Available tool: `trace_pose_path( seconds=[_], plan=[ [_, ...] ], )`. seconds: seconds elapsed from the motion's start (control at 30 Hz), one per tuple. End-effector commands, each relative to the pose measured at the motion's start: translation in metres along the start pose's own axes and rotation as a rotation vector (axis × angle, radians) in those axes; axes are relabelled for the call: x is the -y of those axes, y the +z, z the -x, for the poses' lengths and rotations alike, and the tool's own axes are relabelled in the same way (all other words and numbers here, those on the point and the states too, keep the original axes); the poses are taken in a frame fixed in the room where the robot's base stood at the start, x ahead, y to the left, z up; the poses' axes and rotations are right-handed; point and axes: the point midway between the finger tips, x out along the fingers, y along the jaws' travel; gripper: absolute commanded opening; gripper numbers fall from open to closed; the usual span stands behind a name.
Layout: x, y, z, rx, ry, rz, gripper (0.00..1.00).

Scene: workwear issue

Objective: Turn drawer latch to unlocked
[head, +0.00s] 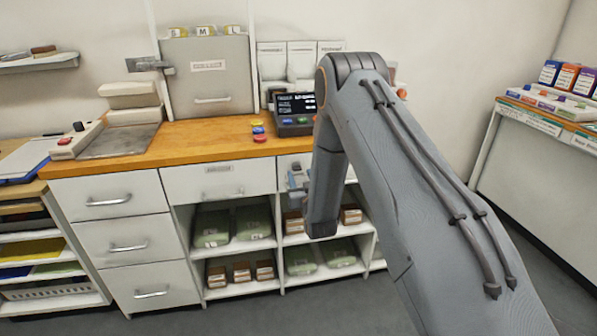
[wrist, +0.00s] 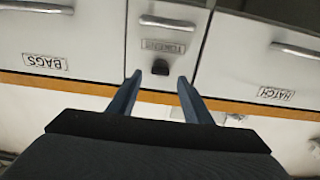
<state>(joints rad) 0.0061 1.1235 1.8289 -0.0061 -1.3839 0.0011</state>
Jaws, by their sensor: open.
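The drawer latch is a small dark knob (wrist: 160,67) on the front of a narrow white drawer (wrist: 150,45) in the wrist view, which is upside down. A label too blurred to read sits beside the knob. My gripper (wrist: 160,77) is open. Its two blue-grey fingers appear on either side of the knob in the picture, and nothing is between them; I cannot tell how far they are from the drawer front. In the head view my gripper (head: 297,178) is mostly hidden behind my arm, in front of the cabinet. The latch is hidden there.
Neighbouring drawers labelled BAGS (wrist: 60,40) and HATCH (wrist: 265,65) have protruding bar handles. The wooden counter (head: 190,133) overhangs above, carrying a dark terminal (head: 295,118) and coloured tokens (head: 259,131). Open shelves with green packs (head: 211,228) lie below. Grey floor is clear.

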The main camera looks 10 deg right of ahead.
Motion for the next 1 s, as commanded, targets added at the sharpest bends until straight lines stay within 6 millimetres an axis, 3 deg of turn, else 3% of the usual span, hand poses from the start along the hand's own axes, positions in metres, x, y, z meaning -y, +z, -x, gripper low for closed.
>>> trace_pose_path(
  seconds=[0.23, 0.6, 0.87, 1.0],
  plan=[
    [0.000, 0.000, -0.031, 0.001, 0.000, 0.000, 0.45],
    [0.000, 0.001, -0.037, 0.002, 0.000, 0.000, 0.45],
    [0.000, 0.000, -0.037, 0.002, 0.000, 0.000, 0.04],
    [0.000, 0.000, -0.037, 0.002, 0.000, -0.004, 0.04]
  ],
)
